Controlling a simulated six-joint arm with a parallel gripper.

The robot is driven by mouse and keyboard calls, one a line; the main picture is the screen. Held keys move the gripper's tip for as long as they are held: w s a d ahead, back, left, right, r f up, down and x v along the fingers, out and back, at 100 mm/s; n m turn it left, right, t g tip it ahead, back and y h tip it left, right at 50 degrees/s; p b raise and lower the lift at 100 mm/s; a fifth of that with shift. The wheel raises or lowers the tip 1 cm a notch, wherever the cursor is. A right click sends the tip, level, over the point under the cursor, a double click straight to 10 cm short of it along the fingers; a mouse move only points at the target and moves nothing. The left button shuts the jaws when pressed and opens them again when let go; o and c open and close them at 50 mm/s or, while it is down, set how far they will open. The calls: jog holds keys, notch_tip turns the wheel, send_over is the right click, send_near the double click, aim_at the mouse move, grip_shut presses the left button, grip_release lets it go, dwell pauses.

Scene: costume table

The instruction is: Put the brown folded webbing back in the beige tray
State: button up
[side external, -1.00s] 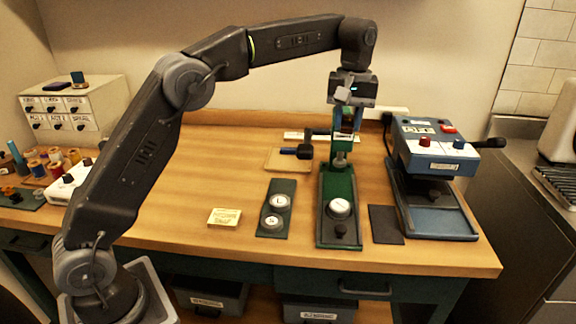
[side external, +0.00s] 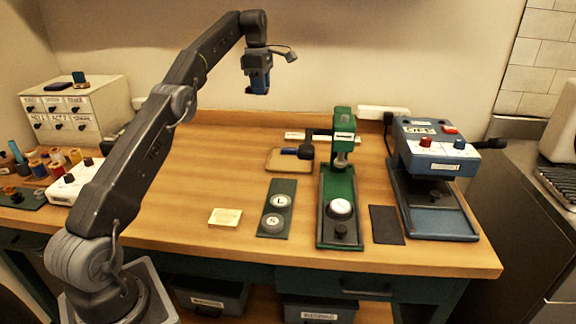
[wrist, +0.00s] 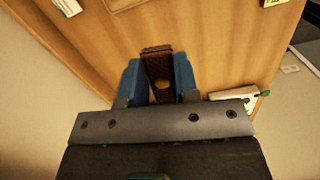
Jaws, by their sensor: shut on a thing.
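My gripper (side external: 257,88) is raised high above the back of the table, left of the green press. In the wrist view its blue fingers (wrist: 160,85) are shut on the brown folded webbing (wrist: 158,63), which has a round yellowish spot. The webbing is clear of the table. In the side view I cannot make it out. The beige tray (side external: 284,166) lies flat on the table behind the dark green plate, below and to the right of my gripper. A blue-handled tool with a dark head (side external: 306,152) shows at the tray; I cannot tell whether it rests in it.
The green press (side external: 341,185) stands right of the tray, with a blue-grey machine (side external: 434,150) farther right. A dark green plate with two round dies (side external: 275,210) and a pale card (side external: 225,218) lie in front. The table left of the tray is clear.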

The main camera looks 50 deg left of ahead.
jog(key=a, duration=0.1)
jog(key=s+a+n, duration=0.1)
jog(key=a, duration=0.1)
jog(key=shift+s+a+f+n, duration=0.1)
jog(key=shift+s+n, duration=0.1)
jog(key=shift+n, duration=0.1)
jog(key=shift+f, duration=1.3)
notch_tip(320, 180, down, 11)
send_over(292, 165)
notch_tip(292, 165, down, 7)
jog(key=shift+r, duration=0.1)
jog(key=shift+f, duration=2)
jog(key=shift+f, duration=0.2)
jog(key=o, duration=1)
